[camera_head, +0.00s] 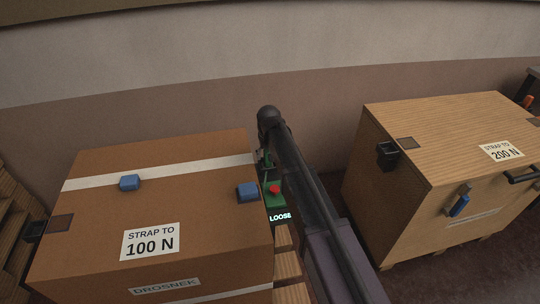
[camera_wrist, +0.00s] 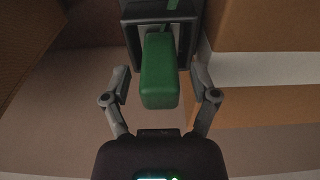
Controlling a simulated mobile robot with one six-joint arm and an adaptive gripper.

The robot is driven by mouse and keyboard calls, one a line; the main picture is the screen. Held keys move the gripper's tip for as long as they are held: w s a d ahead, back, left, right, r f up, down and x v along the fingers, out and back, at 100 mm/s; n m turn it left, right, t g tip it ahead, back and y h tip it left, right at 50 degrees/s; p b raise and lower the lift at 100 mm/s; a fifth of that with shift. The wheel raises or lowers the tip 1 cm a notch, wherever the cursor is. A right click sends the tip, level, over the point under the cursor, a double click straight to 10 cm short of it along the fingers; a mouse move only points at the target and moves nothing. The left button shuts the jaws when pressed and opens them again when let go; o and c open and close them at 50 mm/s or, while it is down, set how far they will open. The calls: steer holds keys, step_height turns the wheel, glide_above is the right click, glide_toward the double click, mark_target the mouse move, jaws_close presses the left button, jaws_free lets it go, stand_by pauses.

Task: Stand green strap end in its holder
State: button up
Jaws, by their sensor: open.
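The green strap end (camera_wrist: 160,78) is a green block in the middle of the wrist view. Its upper part sits within a black holder (camera_wrist: 131,42), and a strip of green strap shows above it. I cannot tell how deep it is seated. My gripper (camera_wrist: 160,76) is open, with one finger on each side of the green block and a visible gap on both sides. In the head view my arm hides most of this spot, and only a little green shows beside it.
A brown carton (camera_head: 90,225) marked 100 N stands left, with blue blocks (camera_head: 130,182) on its top. A wooden crate (camera_head: 400,215) marked 200 N stands right. A green box with a red button (camera_head: 274,190) and a LOOSE sign is between them. A wall runs behind.

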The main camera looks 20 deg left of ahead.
steer(key=shift+r, duration=0.2)
step_height(320, 180, up, 12)
steer(key=s+p, duration=0.1)
steer(key=p, duration=1.1)
steer(key=shift+d, duration=0.4)
steer(key=shift+s+f, duration=0.1)
steer(key=shift+d, duration=0.1)
stand_by(0.3)
steer(key=s+d+m, duration=0.2)
steer(key=d, duration=1)
steer(key=s+d+m, duration=0.1)
steer(key=s+d, duration=0.2)
steer(key=d, duration=1)
steer(key=s+d+m, duration=0.1)
steer(key=s+d, duration=0.4)
steer(key=d, duration=0.4)
steer(key=s+d+m+g, duration=0.1)
steer(key=s+d+m, duration=0.1)
steer(key=s+d, duration=0.3)
steer(key=d, duration=0.4)
steer(key=shift+s+h, duration=0.4)
